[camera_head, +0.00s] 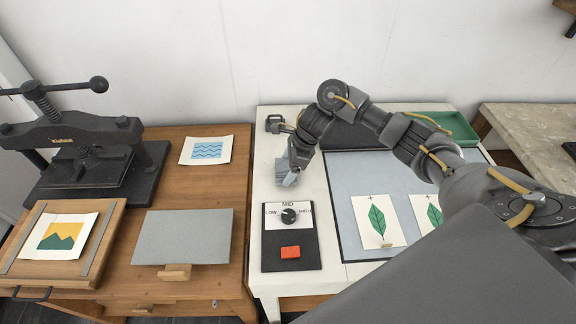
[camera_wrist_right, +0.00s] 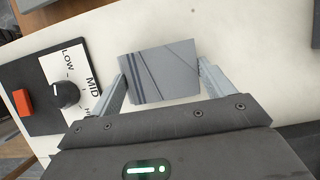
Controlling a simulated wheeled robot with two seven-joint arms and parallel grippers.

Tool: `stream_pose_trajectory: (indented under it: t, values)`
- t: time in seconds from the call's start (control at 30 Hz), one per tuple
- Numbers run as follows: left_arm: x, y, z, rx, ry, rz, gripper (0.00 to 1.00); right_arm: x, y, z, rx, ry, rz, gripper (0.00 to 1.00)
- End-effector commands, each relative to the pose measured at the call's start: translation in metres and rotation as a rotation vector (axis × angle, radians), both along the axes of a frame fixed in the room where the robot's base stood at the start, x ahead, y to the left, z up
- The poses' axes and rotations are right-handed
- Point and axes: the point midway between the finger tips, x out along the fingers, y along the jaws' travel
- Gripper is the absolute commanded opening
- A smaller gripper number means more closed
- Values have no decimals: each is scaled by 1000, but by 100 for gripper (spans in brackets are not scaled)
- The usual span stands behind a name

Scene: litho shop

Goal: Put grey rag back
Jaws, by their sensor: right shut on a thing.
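The grey rag (camera_wrist_right: 160,72) is a flat grey square with dark stripes, seen in the right wrist view between the two fingers of my right gripper (camera_wrist_right: 166,84). The fingers are shut on its left and right edges. In the head view my right gripper (camera_head: 287,174) points down over the white table, left of the blue-grey mat and just behind the dial panel. The gap between the rag and the tabletop cannot be judged. My left gripper is not in view.
A dial panel (camera_head: 290,256) with a red button (camera_head: 290,252) lies in front of the gripper. A blue-grey mat (camera_head: 343,192) with leaf prints and a green tray (camera_head: 458,130) are to the right. A wooden table (camera_head: 222,160) with a press (camera_head: 72,150) stands left.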

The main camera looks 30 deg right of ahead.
Motion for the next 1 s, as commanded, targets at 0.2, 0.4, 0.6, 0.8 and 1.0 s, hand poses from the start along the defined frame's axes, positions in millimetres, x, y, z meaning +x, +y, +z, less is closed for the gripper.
stream_pose_trajectory:
  t: [0.2, 0.4, 0.6, 0.8, 1.0]
  values:
    - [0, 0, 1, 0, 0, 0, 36, 0, 0, -5, 0, -2, 1, 60]
    - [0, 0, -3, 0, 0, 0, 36, 0, 0, -7, 0, 0, 1, 60]
    - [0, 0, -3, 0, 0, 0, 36, 0, 0, -7, 0, 0, 0, 96]
    - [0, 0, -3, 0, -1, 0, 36, 0, 0, -7, 0, 0, 0, 100]
    - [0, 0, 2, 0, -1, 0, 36, 0, -3, 2, -2, -4, 0, 100]
